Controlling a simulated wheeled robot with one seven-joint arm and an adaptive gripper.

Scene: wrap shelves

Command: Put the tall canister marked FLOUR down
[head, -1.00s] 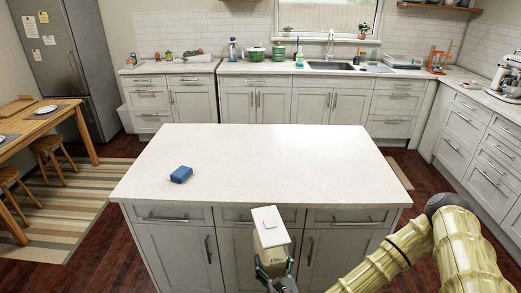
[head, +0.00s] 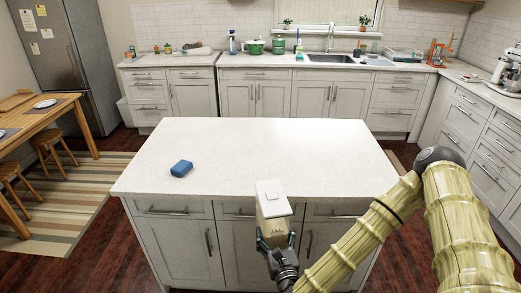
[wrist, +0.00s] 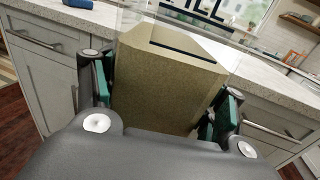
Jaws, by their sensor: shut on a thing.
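A tall canister (head: 272,207) with a white lid and a cream body is held upright or nearly so in my gripper (head: 277,246). In the head view it is at the near edge of the island counter, in front of the drawers. In the wrist view the canister (wrist: 165,80) fills the space between the two green-padded fingers of my gripper (wrist: 165,100); its upper part looks clear and its lettering is only partly seen. I cannot tell whether its base touches anything.
The white island counter (head: 250,150) is mostly clear. A blue block-like thing (head: 181,168) lies on its left part. Behind are back counters with a sink (head: 340,59). A wooden table (head: 35,118) and stools stand at the left.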

